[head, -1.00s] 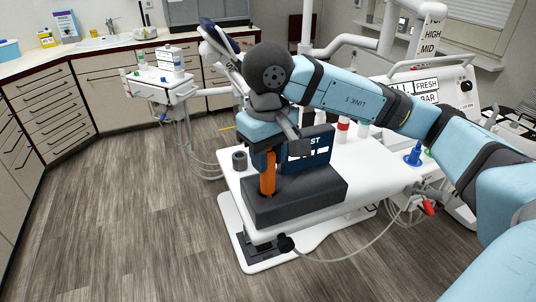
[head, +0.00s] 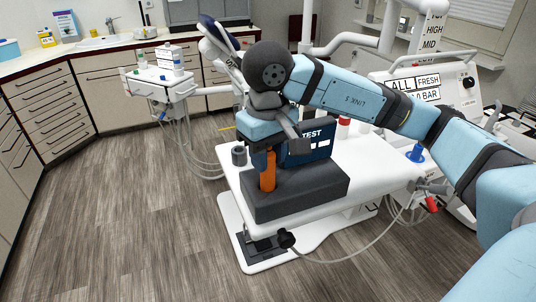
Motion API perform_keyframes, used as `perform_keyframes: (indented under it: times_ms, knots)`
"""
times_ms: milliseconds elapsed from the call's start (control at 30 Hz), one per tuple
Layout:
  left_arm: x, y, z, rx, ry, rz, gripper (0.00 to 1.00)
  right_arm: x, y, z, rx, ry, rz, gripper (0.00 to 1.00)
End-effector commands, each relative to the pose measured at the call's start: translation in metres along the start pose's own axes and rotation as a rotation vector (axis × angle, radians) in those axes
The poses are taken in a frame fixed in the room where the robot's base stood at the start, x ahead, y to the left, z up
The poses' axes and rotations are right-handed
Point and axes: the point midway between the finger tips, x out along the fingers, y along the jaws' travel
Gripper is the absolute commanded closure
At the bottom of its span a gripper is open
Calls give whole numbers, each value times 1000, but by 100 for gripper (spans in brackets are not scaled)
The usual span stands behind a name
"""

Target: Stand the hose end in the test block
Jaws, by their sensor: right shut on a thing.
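My right gripper (head: 268,148) is shut on an orange cylinder (head: 268,174), which I take to be the hose end. It stands nearly upright at the left part of the dark grey test block (head: 303,193), on the white table. The lower end of the cylinder meets the block's top in the picture. I cannot tell whether it is in a hole or only over it. The gripper covers the cylinder's upper part. A dark blue TEST sign (head: 318,139) stands behind the block, partly covered by the gripper. My left gripper is not in view.
A dark grey cup-like cylinder (head: 239,157) stands left of the block. A blue-based piece (head: 416,153) and a red-capped bottle (head: 344,124) are on the white table (head: 375,170). The floor at left is clear.

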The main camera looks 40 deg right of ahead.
Motion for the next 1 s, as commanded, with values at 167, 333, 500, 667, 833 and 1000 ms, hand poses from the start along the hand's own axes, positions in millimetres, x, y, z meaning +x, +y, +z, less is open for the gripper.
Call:
perform_keyframes:
  times_ms: [167,333,500,667,833,1000]
  knots:
    - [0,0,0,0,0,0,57,0,0,0,1,0,0,97]
    - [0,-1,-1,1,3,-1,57,0,0,0,1,1,0,97]
    - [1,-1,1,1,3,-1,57,2,0,0,1,1,0,97]
    - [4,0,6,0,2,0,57,7,0,0,1,0,0,97]
    - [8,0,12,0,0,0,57,11,0,-1,0,0,0,97]
    - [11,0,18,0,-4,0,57,16,0,-1,0,0,0,97]
